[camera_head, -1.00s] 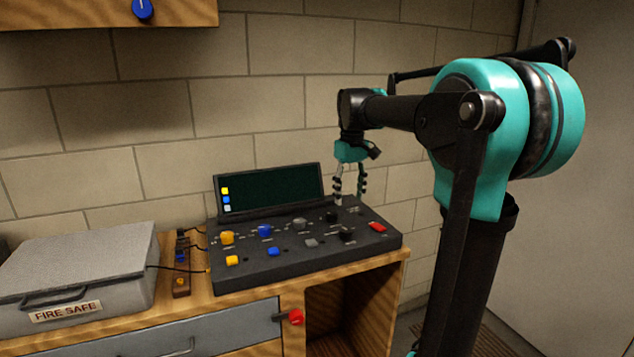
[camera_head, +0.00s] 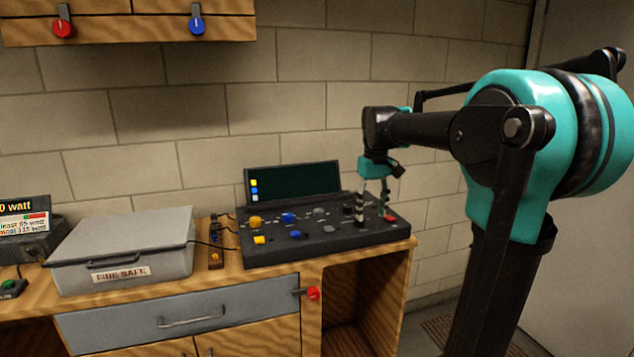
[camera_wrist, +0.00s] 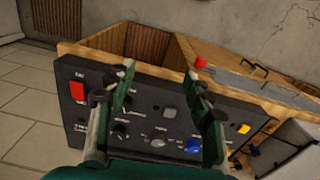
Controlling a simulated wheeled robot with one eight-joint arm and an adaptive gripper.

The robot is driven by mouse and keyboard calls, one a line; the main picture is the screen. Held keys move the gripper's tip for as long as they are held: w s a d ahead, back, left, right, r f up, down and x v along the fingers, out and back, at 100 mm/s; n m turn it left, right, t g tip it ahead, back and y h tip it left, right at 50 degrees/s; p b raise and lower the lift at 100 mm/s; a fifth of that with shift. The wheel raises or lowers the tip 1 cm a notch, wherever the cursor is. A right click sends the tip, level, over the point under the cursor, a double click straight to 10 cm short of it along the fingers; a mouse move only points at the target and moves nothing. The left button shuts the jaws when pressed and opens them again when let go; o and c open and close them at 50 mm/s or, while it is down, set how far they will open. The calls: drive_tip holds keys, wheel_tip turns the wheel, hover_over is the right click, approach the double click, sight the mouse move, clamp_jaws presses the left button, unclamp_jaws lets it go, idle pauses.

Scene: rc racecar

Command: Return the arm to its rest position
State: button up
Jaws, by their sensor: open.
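My gripper (camera_head: 372,206) hangs from my teal and black arm over the right part of the black control panel (camera_head: 290,255). Its fingers are spread apart with nothing between them. In the wrist view my gripper (camera_wrist: 165,85) shows two green fingers in front of the panel (camera_wrist: 150,100), with a gap between the tips. Whether a fingertip touches the panel I cannot tell. The panel has yellow, blue, grey and black knobs and buttons and a red button (camera_wrist: 77,90) near one end.
A grey fire safe box (camera_head: 125,245) stands left of the panel on the wooden workbench (camera_head: 228,278). A drawer with a red knob (camera_head: 313,293) is below. A wall cabinet (camera_head: 130,30) hangs at upper left. Open floor lies beside the bench in the wrist view.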

drive_tip(key=s+d+f+m+t, duration=0.2)
drive_tip(key=s+f, duration=0.8)
drive_tip(key=f, duration=0.2)
drive_tip(key=s+d+f+m+t, duration=0.1)
drive_tip(key=s+f+m+t, duration=0.1)
drive_tip(key=s+f, duration=0.9)
drive_tip(key=shift+s+d+f, duration=0.2)
drive_tip(key=shift+d+f, duration=0.2)
drive_tip(key=shift+f, duration=0.4)
